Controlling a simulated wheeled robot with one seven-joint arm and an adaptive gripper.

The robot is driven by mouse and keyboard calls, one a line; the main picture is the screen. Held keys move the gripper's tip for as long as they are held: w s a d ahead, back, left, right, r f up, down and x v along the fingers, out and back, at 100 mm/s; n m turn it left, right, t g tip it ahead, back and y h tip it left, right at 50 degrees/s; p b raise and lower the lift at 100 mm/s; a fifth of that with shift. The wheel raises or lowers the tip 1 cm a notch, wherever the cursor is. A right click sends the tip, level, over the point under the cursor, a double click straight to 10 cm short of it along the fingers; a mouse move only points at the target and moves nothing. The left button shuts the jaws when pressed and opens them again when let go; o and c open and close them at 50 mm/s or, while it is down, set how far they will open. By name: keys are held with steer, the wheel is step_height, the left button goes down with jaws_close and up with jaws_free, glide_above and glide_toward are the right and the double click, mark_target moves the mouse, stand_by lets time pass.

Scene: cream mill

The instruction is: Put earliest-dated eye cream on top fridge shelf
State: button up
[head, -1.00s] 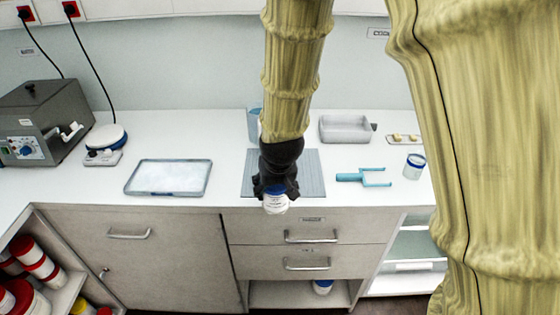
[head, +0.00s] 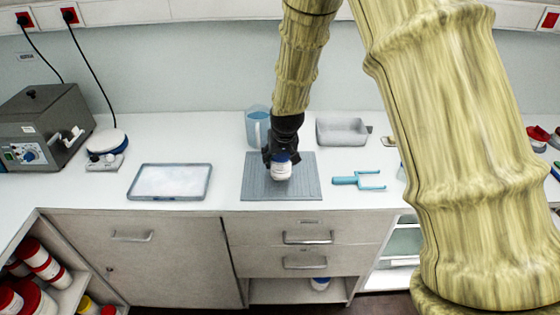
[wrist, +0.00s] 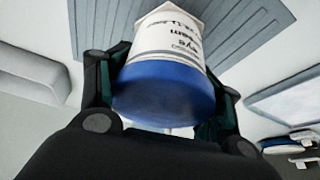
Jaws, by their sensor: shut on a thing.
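My gripper (head: 281,163) is shut on a white jar with a blue lid (head: 281,170), held over the grey ribbed mat (head: 254,188) on the counter. In the wrist view the jar (wrist: 165,90) sits between both fingers, its blue lid toward the camera. Another jar with a blue part (head: 320,283) stands in the open space below the drawers. An open compartment with shelves (head: 403,242) shows at the right under the counter, partly hidden by my arm; I cannot tell whether it is the fridge.
A tray (head: 170,181) lies left of the mat. A blue pitcher (head: 257,127) and a grey bin (head: 342,131) stand behind it. A blue forked tool (head: 358,180) lies to the right. A scale (head: 106,145) and a grey machine (head: 42,125) stand at left.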

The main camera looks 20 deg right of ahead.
mark_target(280, 165)
steer(key=shift+w+d, duration=0.1)
steer(key=shift+w, duration=0.2)
steer(key=shift+f+p, duration=0.95)
steer(key=shift+f, duration=0.8)
steer(key=o, duration=1.2)
steer(key=shift+f, duration=0.1)
steer(key=shift+s, duration=0.1)
